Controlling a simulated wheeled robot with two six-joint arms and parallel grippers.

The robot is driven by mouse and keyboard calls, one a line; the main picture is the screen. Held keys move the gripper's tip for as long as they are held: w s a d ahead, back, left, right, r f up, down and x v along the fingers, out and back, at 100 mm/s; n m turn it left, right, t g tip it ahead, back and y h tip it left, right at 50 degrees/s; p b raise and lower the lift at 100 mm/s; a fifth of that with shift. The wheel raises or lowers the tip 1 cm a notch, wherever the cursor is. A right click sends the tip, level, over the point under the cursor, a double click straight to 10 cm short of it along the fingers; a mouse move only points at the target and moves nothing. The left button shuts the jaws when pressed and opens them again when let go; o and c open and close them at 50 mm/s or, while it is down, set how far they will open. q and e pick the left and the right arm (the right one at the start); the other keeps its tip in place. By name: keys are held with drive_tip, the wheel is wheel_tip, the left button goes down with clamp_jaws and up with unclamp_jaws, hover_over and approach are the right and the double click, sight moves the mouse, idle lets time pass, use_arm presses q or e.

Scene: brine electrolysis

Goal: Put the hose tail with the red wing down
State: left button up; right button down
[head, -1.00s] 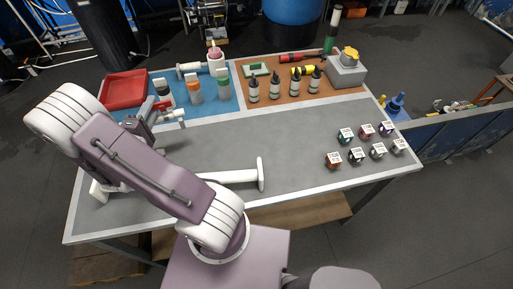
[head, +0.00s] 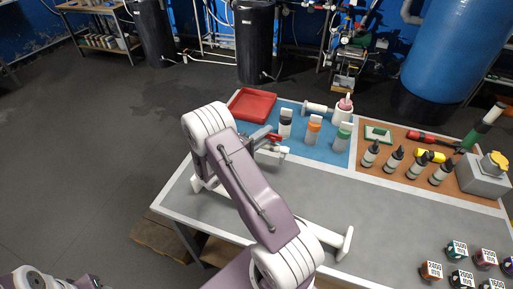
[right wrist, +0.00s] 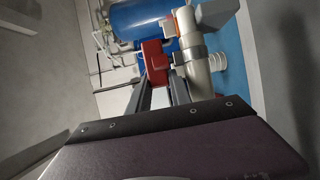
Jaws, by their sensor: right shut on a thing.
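The hose tail with the red wing (head: 274,137) is at the front edge of the blue mat, in front of the black-capped bottle. Its pale body lies sideways below the red wing. My right gripper (head: 257,141) is shut on it from the left. In the right wrist view, the two fingers close on the red wing (right wrist: 154,60), with the grey-white pipe body (right wrist: 193,62) just to the right. I cannot tell whether the hose tail touches the table. My left gripper is not in view.
A red tray (head: 250,104) stands behind. Labelled cubes (head: 431,271) sit at the right front. Grey tabletop between is clear.

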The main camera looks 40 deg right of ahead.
drive_tip(key=w+a+f, duration=0.2)
drive_tip(key=w, duration=0.1)
drive_tip(key=shift+w+a+f, duration=0.25)
drive_tip(key=shift+a+f, duration=0.1)
drive_tip(key=shift+a, duration=0.05)
wheel_tip(320, 180, down, 4)
drive_tip(key=shift+f, duration=0.2)
drive_tip(key=c, duration=1.2)
unclamp_jaws()
drive_tip(key=shift+o, duration=0.2)
drive_tip(key=shift+s, duration=0.1)
drive_tip(key=a+b, duration=0.1)
drive_tip(key=a, duration=0.6)
drive_tip(key=shift+s+a, duration=0.2)
drive_tip(key=shift+a, duration=0.05)
